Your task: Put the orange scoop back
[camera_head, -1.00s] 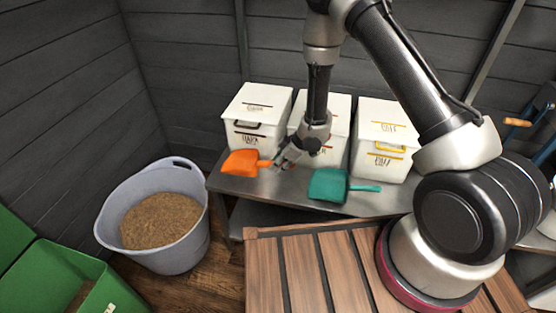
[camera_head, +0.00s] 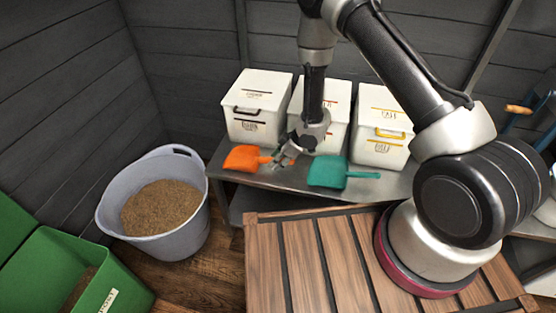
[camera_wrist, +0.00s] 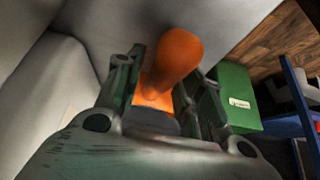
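The orange scoop (camera_head: 243,158) lies on the metal shelf (camera_head: 226,176), in front of the leftmost white bin, its handle pointing right. My gripper (camera_head: 278,162) is low over the shelf at the handle end. In the wrist view, the orange handle (camera_wrist: 178,58) shows between and beyond the two fingers of my gripper (camera_wrist: 165,85). The fingers stand apart, and I see no firm closing on the handle. The rest of the scoop is mostly hidden in the wrist view.
A teal scoop (camera_head: 327,171) lies just right of my gripper. White bins (camera_head: 257,107) stand in a row behind. A grey tub (camera_head: 113,213) of grain and a green bin (camera_head: 60,262) stand at left. A slatted wooden top (camera_head: 270,262) is in front.

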